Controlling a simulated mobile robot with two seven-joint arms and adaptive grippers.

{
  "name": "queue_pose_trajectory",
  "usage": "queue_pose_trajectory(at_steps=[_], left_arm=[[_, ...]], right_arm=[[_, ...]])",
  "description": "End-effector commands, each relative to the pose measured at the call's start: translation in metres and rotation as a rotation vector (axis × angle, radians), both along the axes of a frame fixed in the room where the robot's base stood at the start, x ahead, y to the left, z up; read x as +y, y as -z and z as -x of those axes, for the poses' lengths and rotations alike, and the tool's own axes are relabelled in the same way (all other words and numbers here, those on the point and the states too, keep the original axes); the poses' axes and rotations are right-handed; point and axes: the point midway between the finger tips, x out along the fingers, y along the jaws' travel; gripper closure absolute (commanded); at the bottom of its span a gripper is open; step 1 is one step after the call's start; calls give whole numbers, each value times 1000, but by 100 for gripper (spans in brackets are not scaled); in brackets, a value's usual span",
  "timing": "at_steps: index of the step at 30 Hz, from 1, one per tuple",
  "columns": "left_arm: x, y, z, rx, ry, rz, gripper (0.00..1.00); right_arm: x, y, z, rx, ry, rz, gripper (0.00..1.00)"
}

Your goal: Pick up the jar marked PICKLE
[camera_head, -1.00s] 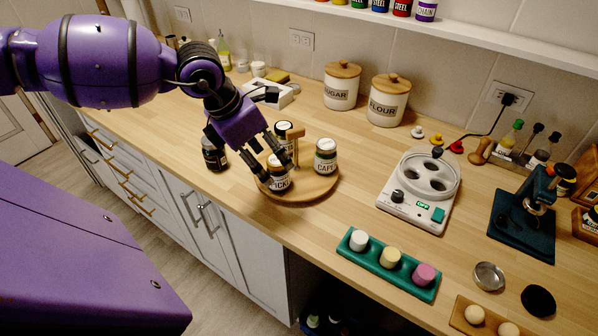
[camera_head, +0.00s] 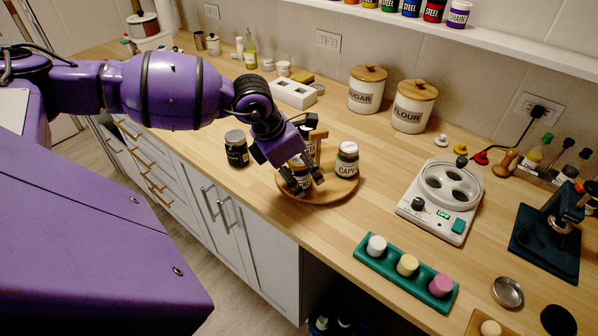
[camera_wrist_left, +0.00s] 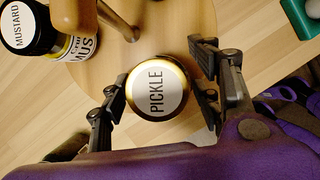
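The jar marked PICKLE (camera_wrist_left: 157,90) has a gold-rimmed lid with a white label. It stands upright on a round wooden turntable (camera_head: 338,191), partly hidden by my fingers in the head view (camera_head: 301,182). My left gripper (camera_head: 305,188) is over the jar. In the left wrist view its fingers (camera_wrist_left: 161,92) are open on either side of the lid, with a visible gap at the right finger. A jar marked MUSTARD (camera_wrist_left: 25,29) stands on the turntable at upper left in the wrist view. My right gripper is not in view.
A jar marked CAPE, rest unclear, (camera_head: 347,160) shares the turntable, which has an upright wooden handle. A dark jar (camera_head: 236,149) stands left of it. SUGAR (camera_head: 366,92) and FLOUR (camera_head: 413,108) canisters stand behind. A white device (camera_head: 441,200) and green tray (camera_head: 403,276) are right.

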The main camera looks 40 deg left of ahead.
Motion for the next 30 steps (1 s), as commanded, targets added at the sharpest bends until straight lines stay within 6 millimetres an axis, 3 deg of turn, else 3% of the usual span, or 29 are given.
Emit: queue_pose_trajectory(at_steps=[1,10,22,27,30], left_arm=[[0,0,0,0,0,0,54],[0,0,0,1,0,0,93],[1,-9,-1,-3,1,-3,93],[0,-34,-1,-4,2,-3,93],[8,-54,17,-2,1,-9,93]], right_arm=[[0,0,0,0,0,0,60],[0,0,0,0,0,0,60],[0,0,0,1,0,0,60],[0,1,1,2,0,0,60],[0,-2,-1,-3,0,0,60]])
